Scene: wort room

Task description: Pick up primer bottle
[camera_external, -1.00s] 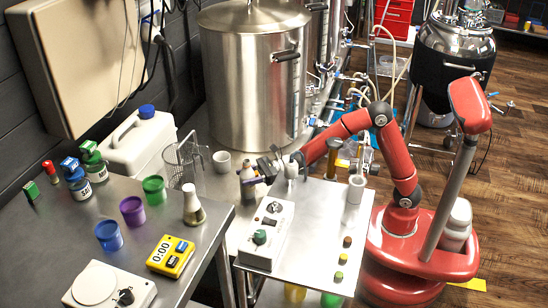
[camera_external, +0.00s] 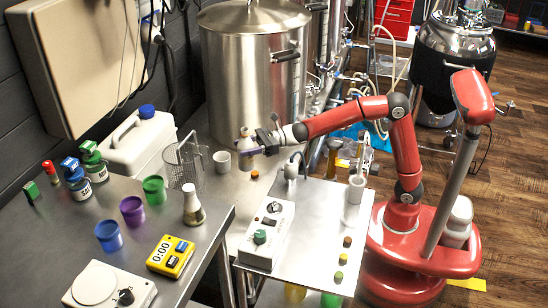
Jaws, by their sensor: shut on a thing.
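The primer bottle (camera_external: 245,147) is a small bottle with a pale top, seen at the end of my arm in front of the large steel kettle. Its label is too small to read. My gripper (camera_external: 257,146) comes from the right and is shut on the bottle, with its dark fingers hiding part of it. The bottle is upright and appears raised above the steel bench (camera_external: 224,200).
An orange cap-like piece (camera_external: 255,175) lies on the bench below. A white cup (camera_external: 222,161) and wire basket (camera_external: 183,165) stand to the left. The steel kettle (camera_external: 245,85) is close behind. A control box (camera_external: 267,236) sits on the nearer cart top (camera_external: 318,215).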

